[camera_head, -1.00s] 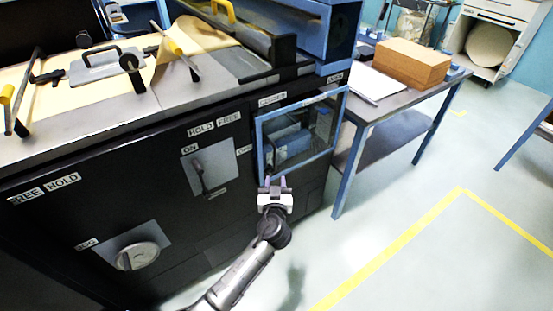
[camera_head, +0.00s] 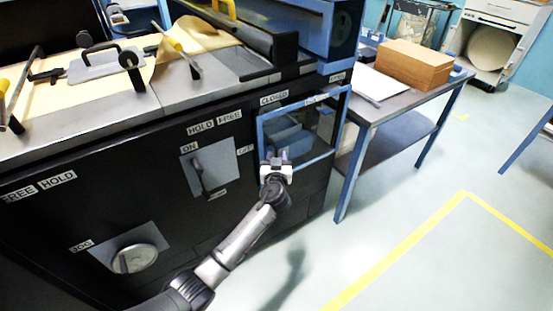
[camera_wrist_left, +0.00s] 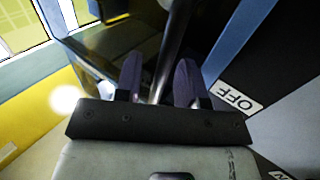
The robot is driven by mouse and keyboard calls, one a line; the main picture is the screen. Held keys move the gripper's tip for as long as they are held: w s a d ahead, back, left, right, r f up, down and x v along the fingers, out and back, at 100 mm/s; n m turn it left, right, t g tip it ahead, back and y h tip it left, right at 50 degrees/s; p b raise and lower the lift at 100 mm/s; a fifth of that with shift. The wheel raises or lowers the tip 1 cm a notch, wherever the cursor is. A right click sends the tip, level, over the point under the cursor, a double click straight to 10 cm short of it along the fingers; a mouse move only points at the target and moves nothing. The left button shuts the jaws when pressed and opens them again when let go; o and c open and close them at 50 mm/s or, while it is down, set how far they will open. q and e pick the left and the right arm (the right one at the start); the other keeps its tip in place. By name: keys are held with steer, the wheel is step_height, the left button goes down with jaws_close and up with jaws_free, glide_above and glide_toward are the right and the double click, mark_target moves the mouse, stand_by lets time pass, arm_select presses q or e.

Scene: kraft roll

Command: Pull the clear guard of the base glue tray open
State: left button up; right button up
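The clear guard (camera_head: 325,122) is a see-through panel in a blue frame on the machine's dark front. My left gripper (camera_head: 275,157) is at the guard's lower left. In the left wrist view, its two dark fingers (camera_wrist_left: 159,80) stand apart with a thin dark bar (camera_wrist_left: 165,45), apparently the guard's handle, between them. Narrow gaps seem to show beside the bar; contact is not clear. My right gripper is not in view.
A grey switch plate (camera_head: 209,168) with a lever and ON/OFF labels lies left of the guard. A knob (camera_head: 136,258) is lower left. A table (camera_head: 410,100) with a cardboard-coloured stack (camera_head: 412,63) stands right. The floor in front is clear.

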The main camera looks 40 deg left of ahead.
arm_select(q)
steer(key=shift+c, duration=0.2)
jaws_close()
stand_by(0.3)
